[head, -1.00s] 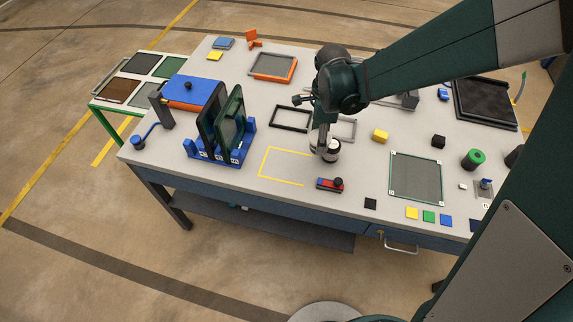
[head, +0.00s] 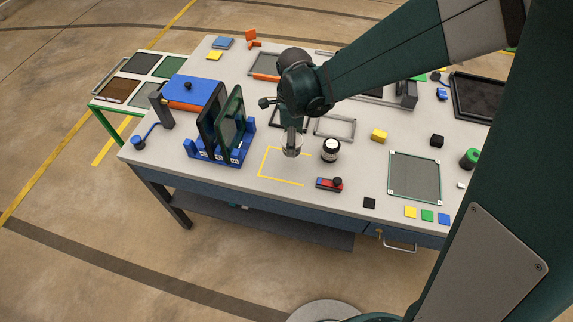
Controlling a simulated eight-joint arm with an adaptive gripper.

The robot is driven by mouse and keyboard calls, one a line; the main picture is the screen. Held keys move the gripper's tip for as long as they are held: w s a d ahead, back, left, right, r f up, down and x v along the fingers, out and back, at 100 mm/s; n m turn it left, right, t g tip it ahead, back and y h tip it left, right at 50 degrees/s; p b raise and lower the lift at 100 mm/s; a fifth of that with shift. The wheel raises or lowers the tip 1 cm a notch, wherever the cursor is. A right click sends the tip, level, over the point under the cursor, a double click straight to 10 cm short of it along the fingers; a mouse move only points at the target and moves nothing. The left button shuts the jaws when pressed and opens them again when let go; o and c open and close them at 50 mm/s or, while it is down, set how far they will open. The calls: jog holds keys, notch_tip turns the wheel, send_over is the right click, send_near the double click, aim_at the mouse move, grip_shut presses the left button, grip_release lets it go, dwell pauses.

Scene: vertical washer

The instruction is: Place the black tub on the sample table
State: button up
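A small dark jar with a pale band (head: 330,150) stands upright on the grey workbench (head: 250,185); it may be the black tub. A shallow black tray (head: 485,97) at the back right could also fit that name. My gripper (head: 291,150) points down beside the jar, to its left, near the yellow corner outline (head: 262,164). A visible gap separates it from the jar. Its fingers are too small to show whether they are open or hold anything. A green-legged side table (head: 110,104) with coloured panels stands at the far left; whether it is the sample table is unclear.
A blue rack (head: 238,150) holding upright dark panels stands left of my gripper. A red and blue block (head: 329,184) lies in front of the jar. A grey frame (head: 334,127) lies behind it. A grey mesh panel (head: 415,176) and small coloured squares lie to the right.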

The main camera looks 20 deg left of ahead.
jog(key=shift+f, duration=0.15)
jog(key=shift+f, duration=2.8)
jog(key=shift+f+b, duration=0.3)
jog(key=shift+f, duration=1.75)
jog(key=shift+f, duration=0.15)
jog(key=o, duration=0.9)
